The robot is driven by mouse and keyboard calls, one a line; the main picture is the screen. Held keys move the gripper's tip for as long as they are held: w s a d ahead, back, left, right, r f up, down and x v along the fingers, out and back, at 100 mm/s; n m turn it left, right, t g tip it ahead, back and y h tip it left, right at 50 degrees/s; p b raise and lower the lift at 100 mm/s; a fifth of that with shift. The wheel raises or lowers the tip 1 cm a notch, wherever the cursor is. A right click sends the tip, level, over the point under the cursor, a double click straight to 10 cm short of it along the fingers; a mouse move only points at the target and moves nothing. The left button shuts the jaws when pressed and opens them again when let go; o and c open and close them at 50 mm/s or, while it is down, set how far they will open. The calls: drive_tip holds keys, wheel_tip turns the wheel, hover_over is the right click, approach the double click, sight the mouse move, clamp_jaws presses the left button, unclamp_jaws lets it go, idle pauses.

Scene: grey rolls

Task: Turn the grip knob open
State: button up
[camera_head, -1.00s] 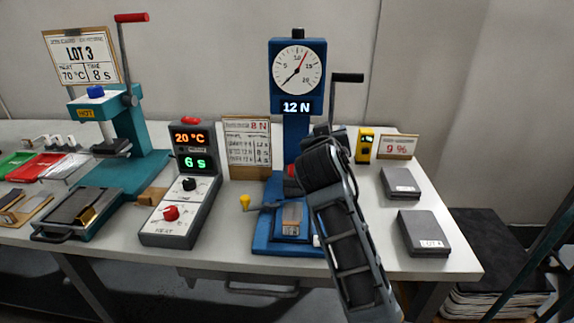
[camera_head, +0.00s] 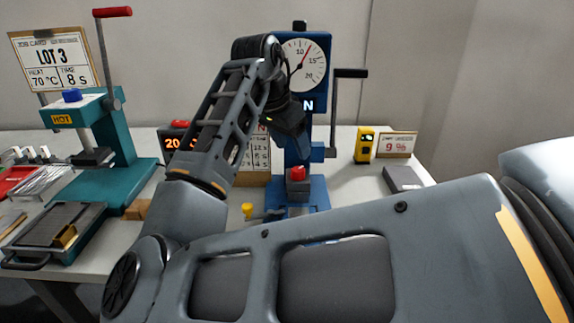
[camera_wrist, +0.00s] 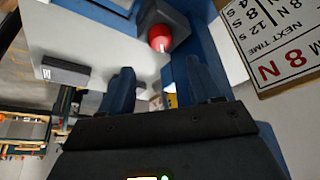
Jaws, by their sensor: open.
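The blue tester (camera_head: 319,190) stands on the table with a round dial (camera_head: 303,64) at its top. A red knob (camera_head: 297,173) sits on its lower part; a red knob on a dark mount also shows in the wrist view (camera_wrist: 160,38). A yellow knob (camera_head: 248,210) sticks out low at the tester's left. I cannot tell which one is the grip knob. My gripper (camera_head: 298,145) points down in front of the column, above the red knob and apart from it. In the wrist view its fingers (camera_wrist: 163,85) are open and empty. My arm hides much of the tester's base.
A teal press (camera_head: 125,150) with a red-handled lever stands at the left. A black-handled crank (camera_head: 347,74) rises at the tester's right. The 8 N card (camera_wrist: 275,45) stands close to my gripper. A yellow meter (camera_head: 365,145) and grey box (camera_head: 402,179) are at the right.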

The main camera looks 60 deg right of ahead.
sight(298, 169)
drive_tip(key=shift+w+f, duration=0.15)
drive_tip(key=shift+f, duration=0.35)
drive_tip(key=x, duration=0.6)
drive_tip(key=shift+f, duration=0.35)
drive_tip(key=c, duration=1)
